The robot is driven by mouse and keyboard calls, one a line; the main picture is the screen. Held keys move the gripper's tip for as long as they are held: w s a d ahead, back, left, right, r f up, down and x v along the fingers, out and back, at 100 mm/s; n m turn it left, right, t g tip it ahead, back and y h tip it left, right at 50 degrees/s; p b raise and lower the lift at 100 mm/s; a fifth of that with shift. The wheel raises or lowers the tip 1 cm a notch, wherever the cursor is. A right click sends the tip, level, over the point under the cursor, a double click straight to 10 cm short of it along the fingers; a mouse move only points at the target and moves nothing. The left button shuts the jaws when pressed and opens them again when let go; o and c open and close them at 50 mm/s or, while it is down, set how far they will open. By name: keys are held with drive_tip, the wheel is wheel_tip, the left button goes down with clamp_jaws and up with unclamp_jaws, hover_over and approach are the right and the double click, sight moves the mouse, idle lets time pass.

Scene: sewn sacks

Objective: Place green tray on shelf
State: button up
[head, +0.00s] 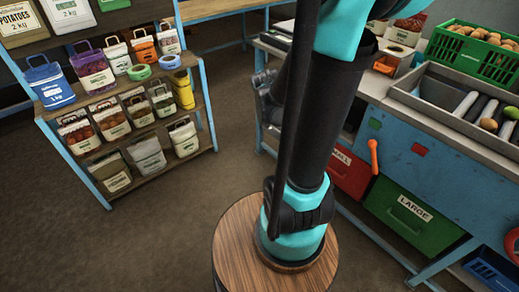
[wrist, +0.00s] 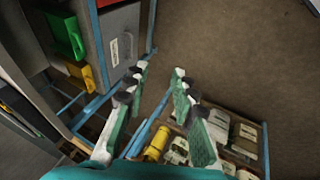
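In the head view a green crate (head: 472,59) full of brown round produce stands on the bench at the upper right. A green bin labelled LARGE (head: 412,218) sits under the bench; I cannot tell which of these is the green tray. The wooden shelf rack (head: 163,101) with blue posts stands at the left, holding sacks and bags. In the wrist view my gripper (wrist: 160,72) is open, with nothing between its fingers. It is above the floor, and part of the rack (wrist: 262,143) shows at the lower right.
A grey sorting tray (head: 421,100) with produce lies on the bench. A red bin (head: 349,174) sits beside the green LARGE bin. A round wooden top (head: 235,248) is in front. The floor (head: 180,215) between is clear.

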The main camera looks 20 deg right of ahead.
drive_tip(key=s+a+f+m+y, duration=0.2)
drive_tip(key=s+a+m+y, duration=0.1)
drive_tip(key=s+a, duration=0.5)
drive_tip(key=s+m, duration=0.1)
drive_tip(key=s, duration=0.2)
drive_tip(key=shift+a+m+g, duration=0.25)
drive_tip(key=shift+m+g, duration=0.05)
drive_tip(key=shift+g, duration=0.1)
drive_tip(key=shift+c, duration=0.3)
idle(0.6)
